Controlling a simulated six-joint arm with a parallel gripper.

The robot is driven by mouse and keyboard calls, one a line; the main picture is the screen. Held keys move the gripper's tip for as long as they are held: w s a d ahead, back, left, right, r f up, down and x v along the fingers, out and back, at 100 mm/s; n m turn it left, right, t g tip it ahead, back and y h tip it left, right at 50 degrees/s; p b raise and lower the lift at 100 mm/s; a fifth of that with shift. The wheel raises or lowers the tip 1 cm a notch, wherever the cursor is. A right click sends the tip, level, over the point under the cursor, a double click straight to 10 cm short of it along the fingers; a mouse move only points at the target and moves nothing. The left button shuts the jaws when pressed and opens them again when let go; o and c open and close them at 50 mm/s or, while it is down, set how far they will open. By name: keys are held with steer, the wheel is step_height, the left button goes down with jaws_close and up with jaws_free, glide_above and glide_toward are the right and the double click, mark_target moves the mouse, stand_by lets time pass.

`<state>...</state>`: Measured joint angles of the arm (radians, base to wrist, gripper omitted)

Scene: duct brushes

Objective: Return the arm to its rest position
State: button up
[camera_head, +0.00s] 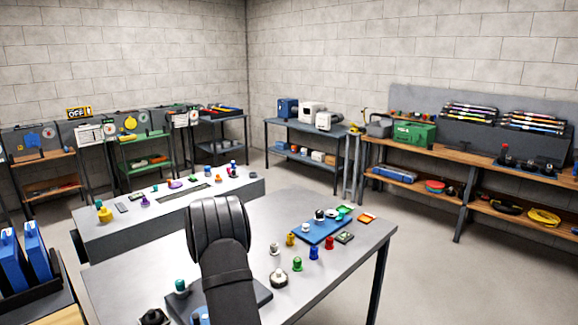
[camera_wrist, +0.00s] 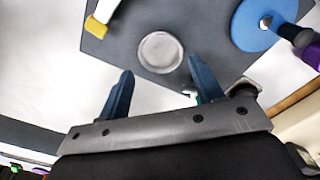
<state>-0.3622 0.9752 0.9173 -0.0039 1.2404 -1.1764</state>
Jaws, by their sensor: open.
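My arm (camera_head: 222,240) rises black and thick in the front middle of the head view, over the near grey table. My gripper is not clearly seen there. In the wrist view my gripper (camera_wrist: 160,66) shows two blue fingers set well apart, open with nothing between them. Beyond the fingertips is a dark grey plate (camera_wrist: 195,25) with a pale round disc (camera_wrist: 160,52) on it. A blue disc (camera_wrist: 255,24) and a yellow-and-white piece (camera_wrist: 98,24) show at its edges. I cannot tell the height of the fingers above the plate.
The near table (camera_head: 335,225) holds several coloured knobs and a blue mat (camera_head: 318,231). A second bench (camera_head: 120,225) with small parts stands behind left. Blue cases (camera_head: 35,255) stand at left. Shelves (camera_head: 470,165) line the right wall. The right floor is clear.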

steer(key=shift+w+a+f, duration=0.1)
steer(key=shift+a+f, duration=0.1)
steer(key=shift+f, duration=0.7)
steer(key=shift+a+f, duration=0.15)
steer(key=shift+f, duration=0.7)
